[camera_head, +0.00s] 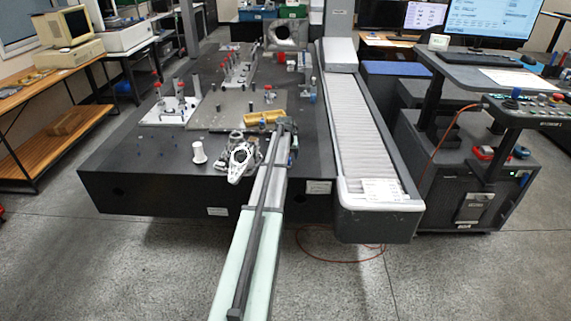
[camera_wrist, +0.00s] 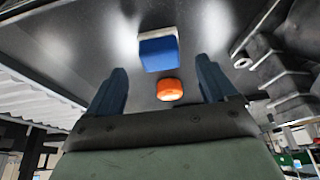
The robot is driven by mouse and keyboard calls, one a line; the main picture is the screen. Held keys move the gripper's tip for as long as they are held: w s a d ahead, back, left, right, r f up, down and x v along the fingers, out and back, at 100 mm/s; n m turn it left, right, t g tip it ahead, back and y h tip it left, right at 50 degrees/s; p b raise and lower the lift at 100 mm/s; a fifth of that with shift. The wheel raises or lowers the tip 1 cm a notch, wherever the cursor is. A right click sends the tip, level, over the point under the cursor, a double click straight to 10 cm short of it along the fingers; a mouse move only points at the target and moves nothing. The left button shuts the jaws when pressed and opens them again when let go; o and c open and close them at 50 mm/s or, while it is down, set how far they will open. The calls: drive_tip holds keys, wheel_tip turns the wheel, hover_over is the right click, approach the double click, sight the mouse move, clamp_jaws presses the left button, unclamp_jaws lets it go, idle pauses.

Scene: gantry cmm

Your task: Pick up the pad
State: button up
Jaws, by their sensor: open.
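A blue block with a white edge (camera_wrist: 159,53), which looks like the pad, lies on the dark table surface in the wrist view. A small round orange piece (camera_wrist: 170,89) sits close to it, nearer to the palm in the picture. My gripper (camera_wrist: 161,66) is open, with its two blue fingers apart on either side of these pieces and nothing held between them. In the head view my gripper (camera_head: 284,126) is over the front part of the dark table, and my arm hides most of what is below it. I cannot make out the pad clearly there.
A grey metal casting (camera_head: 240,158) stands just left of my arm, and it also shows in the wrist view (camera_wrist: 272,65). A white cylinder (camera_head: 199,152) is farther left. A yellow tray (camera_head: 263,117) lies behind. A ribbed cover (camera_head: 352,115) runs along the right.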

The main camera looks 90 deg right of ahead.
drive_tip(key=x, duration=0.4)
drive_tip(key=shift+f, duration=0.15)
drive_tip(key=shift+c, duration=0.2)
drive_tip(key=c, duration=1.1)
wheel_tip(320, 180, up, 10)
drive_tip(key=shift+r, duration=0.1)
